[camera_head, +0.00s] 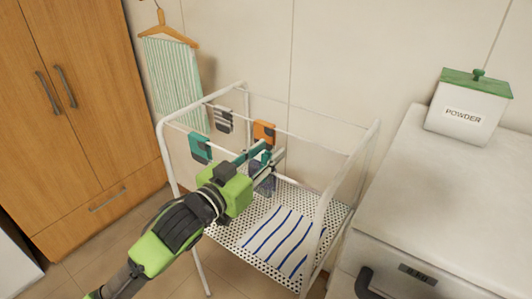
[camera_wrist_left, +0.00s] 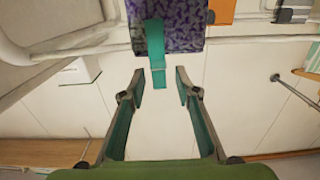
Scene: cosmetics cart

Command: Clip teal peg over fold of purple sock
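A purple patterned sock (camera_wrist_left: 181,25) hangs folded over a white rail in the left wrist view. It shows as a dark patch in the head view (camera_head: 262,181), partly hidden by my gripper. A teal peg (camera_wrist_left: 155,42) lies over the sock, its narrow end pointing towards my gripper. In the wrist view I cannot tell how firmly it grips the fold. My left gripper (camera_wrist_left: 159,76) is open; its fingertips stand on either side of the peg's end with gaps visible. In the head view the left gripper (camera_head: 262,163) is inside the rack. My right gripper is not in view.
Teal (camera_head: 200,148), grey (camera_head: 222,120) and orange (camera_head: 264,133) hanging items are on the white rack's (camera_head: 160,128) rails nearby. A perforated shelf with a blue-striped cloth (camera_head: 282,240) lies below. A white counter with a powder box (camera_head: 467,108) stands right; a wooden wardrobe (camera_head: 75,100) stands left.

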